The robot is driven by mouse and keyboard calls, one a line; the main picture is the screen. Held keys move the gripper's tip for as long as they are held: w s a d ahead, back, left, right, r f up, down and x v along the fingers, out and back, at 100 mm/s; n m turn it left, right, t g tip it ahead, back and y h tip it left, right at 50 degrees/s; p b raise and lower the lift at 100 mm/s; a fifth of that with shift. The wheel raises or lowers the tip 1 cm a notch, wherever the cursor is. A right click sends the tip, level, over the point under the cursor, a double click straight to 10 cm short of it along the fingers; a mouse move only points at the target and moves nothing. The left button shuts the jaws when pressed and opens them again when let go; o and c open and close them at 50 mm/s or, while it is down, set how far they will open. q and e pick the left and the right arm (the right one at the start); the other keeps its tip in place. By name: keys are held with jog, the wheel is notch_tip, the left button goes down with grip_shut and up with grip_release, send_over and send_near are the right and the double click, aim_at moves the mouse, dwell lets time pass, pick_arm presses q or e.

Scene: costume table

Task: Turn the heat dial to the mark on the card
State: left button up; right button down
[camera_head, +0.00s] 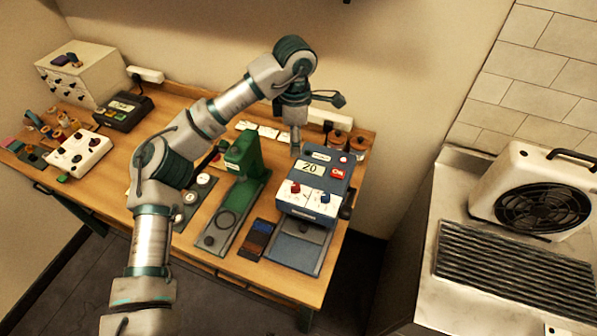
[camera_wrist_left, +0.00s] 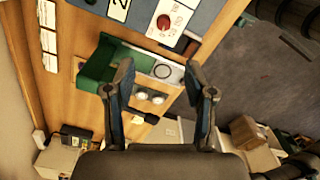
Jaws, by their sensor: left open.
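A blue machine (camera_head: 327,158) stands at the right end of the wooden table, with a red dial (camera_head: 294,188) and a blue dial (camera_head: 324,198) on its white front panel. A pale card or display reading 20 (camera_head: 310,168) is above the dials; I cannot tell which dial is for heat. My left gripper (camera_head: 317,127) is open and empty, behind the machine and apart from it. In the left wrist view the open fingers (camera_wrist_left: 160,85) frame the green press (camera_wrist_left: 105,62); the red dial (camera_wrist_left: 164,22) is beyond them at the top.
The green press (camera_head: 243,165) stands just left of the machine. Small jars (camera_head: 338,138) and a power strip are along the back edge. A white control box (camera_head: 80,152), a dark device (camera_head: 122,110) and a drawer cabinet (camera_head: 78,75) are at the left. A fan heater (camera_head: 540,195) is at the right.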

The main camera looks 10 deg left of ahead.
pick_arm(q)
send_over(296, 185)
notch_tip(296, 185, down, 6)
notch_tip(296, 185, down, 9)
jog(key=shift+f+p, duration=0.1)
jog(key=shift+p, duration=0.35)
jog(key=shift+f, duration=0.85)
pick_arm(e)
jog(key=shift+s+a+r, duration=0.1)
jog(key=shift+s+r, duration=0.15)
jog(key=shift+s, duration=0.25)
jog(key=shift+s+a+r, duration=0.1)
jog(key=shift+s+r, duration=0.15)
jog(key=shift+s, duration=0.25)
pick_arm(q)
grip_shut()
pick_arm(e)
jog(key=shift+d, duration=0.15)
